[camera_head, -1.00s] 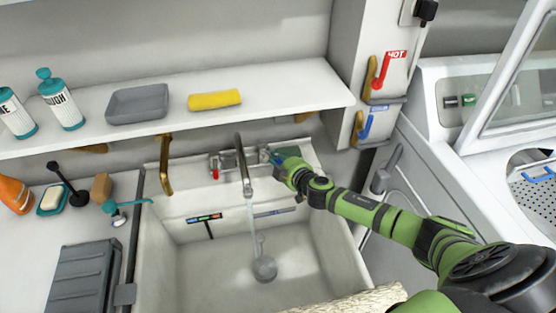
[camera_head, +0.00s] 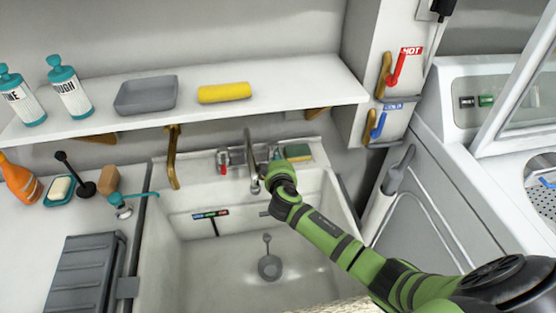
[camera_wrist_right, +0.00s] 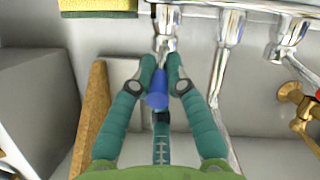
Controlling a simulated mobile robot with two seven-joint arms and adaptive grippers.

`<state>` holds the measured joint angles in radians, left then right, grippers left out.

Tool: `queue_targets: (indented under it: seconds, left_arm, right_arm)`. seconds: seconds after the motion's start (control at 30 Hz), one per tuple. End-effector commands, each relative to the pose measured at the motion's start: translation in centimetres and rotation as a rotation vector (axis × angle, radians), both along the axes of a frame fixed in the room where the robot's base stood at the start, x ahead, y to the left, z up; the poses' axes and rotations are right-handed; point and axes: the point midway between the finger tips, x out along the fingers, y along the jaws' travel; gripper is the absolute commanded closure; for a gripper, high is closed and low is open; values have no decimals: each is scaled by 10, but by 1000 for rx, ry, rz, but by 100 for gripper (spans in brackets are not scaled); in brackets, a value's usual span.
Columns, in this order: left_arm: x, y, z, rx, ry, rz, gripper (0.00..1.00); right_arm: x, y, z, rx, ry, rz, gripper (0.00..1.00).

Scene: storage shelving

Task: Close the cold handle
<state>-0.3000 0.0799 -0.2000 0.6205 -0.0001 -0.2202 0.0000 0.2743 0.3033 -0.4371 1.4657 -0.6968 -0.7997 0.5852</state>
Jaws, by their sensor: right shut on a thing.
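The cold handle is the blue-ended tap lever (camera_wrist_right: 157,101), low in the middle of the right wrist view. My right gripper (camera_wrist_right: 161,68) has its two teal fingers shut on it from both sides. In the head view my right gripper (camera_head: 277,173) is at the right side of the chrome faucet (camera_head: 250,160) and hides the cold handle. The red-marked hot handle (camera_head: 223,163) is on the faucet's left. No water stream is visible below the spout. My left gripper is not in view.
The white sink basin (camera_head: 225,255) lies below, with a drain plug (camera_head: 269,267). A shelf (camera_head: 280,85) overhangs behind. A brown bracket (camera_head: 173,157) stands left of the faucet.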

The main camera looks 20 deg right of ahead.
Motion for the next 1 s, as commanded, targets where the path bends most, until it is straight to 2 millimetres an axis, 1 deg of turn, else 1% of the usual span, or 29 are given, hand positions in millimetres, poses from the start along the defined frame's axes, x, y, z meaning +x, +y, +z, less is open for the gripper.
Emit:
queue_targets:
  seconds: [0.03, 0.07, 0.5, 0.63, 0.87, 1.0]
  left_arm:
    - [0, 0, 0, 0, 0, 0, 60]
    - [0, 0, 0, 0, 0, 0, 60]
    - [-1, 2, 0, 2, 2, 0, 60]
    - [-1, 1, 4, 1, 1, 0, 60]
    - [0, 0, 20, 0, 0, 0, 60]
    - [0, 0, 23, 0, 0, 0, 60]
  right_arm:
    - [-2, 1, -5, 3, 11, -2, 73]
    - [-2, 1, -5, 3, 11, -2, 63]
    - [-1, 0, -2, 1, 4, 1, 63]
    - [-1, -3, 0, -3, 2, 21, 63]
    - [-2, -16, 3, -10, 2, 154, 63]
    - [-2, -24, 1, -11, -1, 266, 63]
